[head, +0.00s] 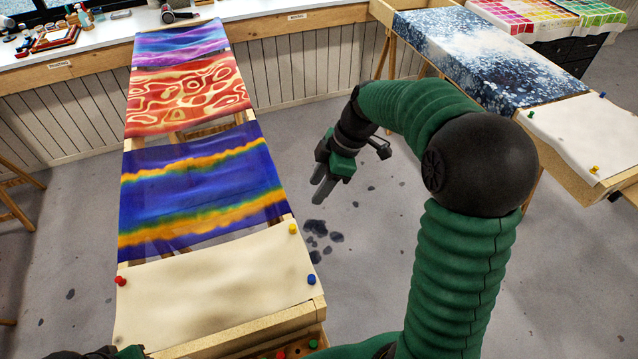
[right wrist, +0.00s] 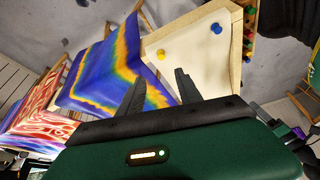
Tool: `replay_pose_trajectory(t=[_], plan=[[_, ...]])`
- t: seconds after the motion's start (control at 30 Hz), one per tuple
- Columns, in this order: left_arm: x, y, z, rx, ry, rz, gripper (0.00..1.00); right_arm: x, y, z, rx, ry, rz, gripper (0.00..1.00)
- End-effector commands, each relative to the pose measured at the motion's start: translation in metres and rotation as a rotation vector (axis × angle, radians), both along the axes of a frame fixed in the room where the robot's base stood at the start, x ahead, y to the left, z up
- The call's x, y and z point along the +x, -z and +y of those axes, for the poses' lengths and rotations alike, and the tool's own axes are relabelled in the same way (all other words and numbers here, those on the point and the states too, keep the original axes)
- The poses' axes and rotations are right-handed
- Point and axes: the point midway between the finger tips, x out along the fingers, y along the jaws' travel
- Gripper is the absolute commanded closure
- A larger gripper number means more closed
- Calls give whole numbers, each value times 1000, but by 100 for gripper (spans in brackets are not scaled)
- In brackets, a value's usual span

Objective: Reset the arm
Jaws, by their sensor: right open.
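My right arm (head: 465,265) is green and ribbed with a black elbow. It rises from the bottom of the head view and bends left. My right gripper (head: 322,186) hangs over the grey floor, right of the left silk frame, and points down. Its two dark fingers are apart with nothing between them. In the right wrist view the open fingers of my right gripper (right wrist: 160,88) show in front of the silk frame. At the bottom left corner of the head view, a dark part of my left arm shows, but its gripper's fingers are not visible.
A long wooden frame with painted silks (head: 200,190) and a blank cream cloth (head: 215,295) stands left. Red (head: 120,281), yellow (head: 293,229) and blue (head: 311,279) pins sit on the cloth. Another frame with blue-white silk (head: 490,60) stands right. Stained floor (head: 350,260) lies open between them.

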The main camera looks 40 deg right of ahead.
Motion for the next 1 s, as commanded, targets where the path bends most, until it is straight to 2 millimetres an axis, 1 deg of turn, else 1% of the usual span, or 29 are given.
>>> replay_pose_trajectory(t=[0.4,0.47,0.5,0.57,0.63,0.7,0.8,0.9,1.0], plan=[[0,0,0,0,0,0,64,0,-1,0,0,1,0,58],[0,0,0,0,0,0,64,-2,1,3,-5,19,12,58],[0,0,0,0,0,0,64,-5,5,8,-13,49,30,58],[0,0,0,0,0,0,64,-13,16,19,-35,131,74,58],[0,0,0,0,0,0,64,-27,33,37,-75,276,130,58],[0,0,0,0,0,0,64,-46,51,55,-117,451,168,58],[0,0,0,0,0,0,64,-72,71,76,-146,695,176,58],[0,0,0,0,0,0,64,-94,85,93,-130,883,161,58],[0,0,0,0,0,0,64,-107,93,102,-102,997,149,58]])
